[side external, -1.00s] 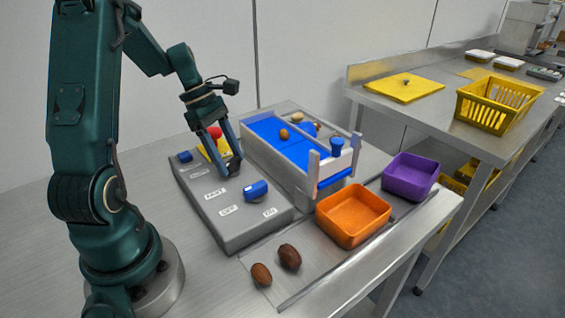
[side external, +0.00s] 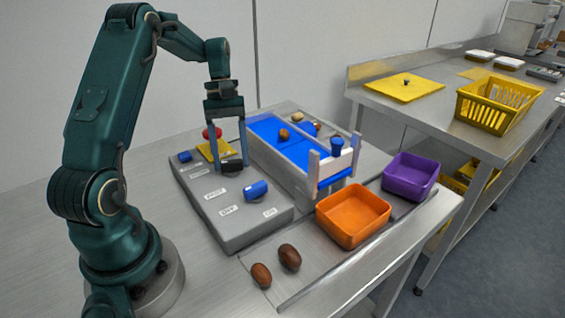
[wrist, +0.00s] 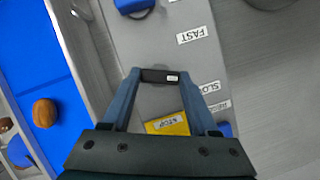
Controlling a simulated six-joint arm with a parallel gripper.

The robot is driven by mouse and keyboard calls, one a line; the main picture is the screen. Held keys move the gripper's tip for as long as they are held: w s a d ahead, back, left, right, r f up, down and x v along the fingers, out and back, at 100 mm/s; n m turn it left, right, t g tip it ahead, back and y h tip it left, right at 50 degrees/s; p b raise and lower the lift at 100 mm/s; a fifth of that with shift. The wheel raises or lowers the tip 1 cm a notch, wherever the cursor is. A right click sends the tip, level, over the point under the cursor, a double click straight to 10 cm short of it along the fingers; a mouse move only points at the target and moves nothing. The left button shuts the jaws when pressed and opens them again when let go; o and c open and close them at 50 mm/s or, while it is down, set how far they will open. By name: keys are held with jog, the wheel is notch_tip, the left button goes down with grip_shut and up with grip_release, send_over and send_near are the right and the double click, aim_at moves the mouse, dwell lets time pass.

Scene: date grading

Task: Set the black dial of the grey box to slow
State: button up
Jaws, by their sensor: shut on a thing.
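The grey box (side external: 225,226) lies on the steel table. Its black dial (wrist: 158,75) sits between my fingertips in the wrist view, and its white mark is at the right end. That end points close to the SLOW label (wrist: 209,87), slightly to the FAST side of it; the FAST label (wrist: 191,36) is further up. My gripper (side external: 230,164) points straight down from above in the side view and is shut on the dial, a finger on each end. In the side view the fingers partly hide the dial.
Beside the dial are a blue knob (side external: 256,190) with OFF and ON labels, another blue knob (side external: 185,156) and a red button (side external: 212,132) by a yellow STOP plate (wrist: 172,125). A blue-belted conveyor (side external: 290,150) stands close right. Orange (side external: 350,234) and purple (side external: 408,188) bins lie beyond.

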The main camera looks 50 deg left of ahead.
jog(key=shift+r+m+g+y, duration=0.1)
jog(key=shift+m+g+y, duration=0.2)
jog(key=shift+m, duration=0.8)
jog(key=o, duration=1.4)
jog(key=shift+w, duration=0.1)
jog(key=shift+v, duration=2.45)
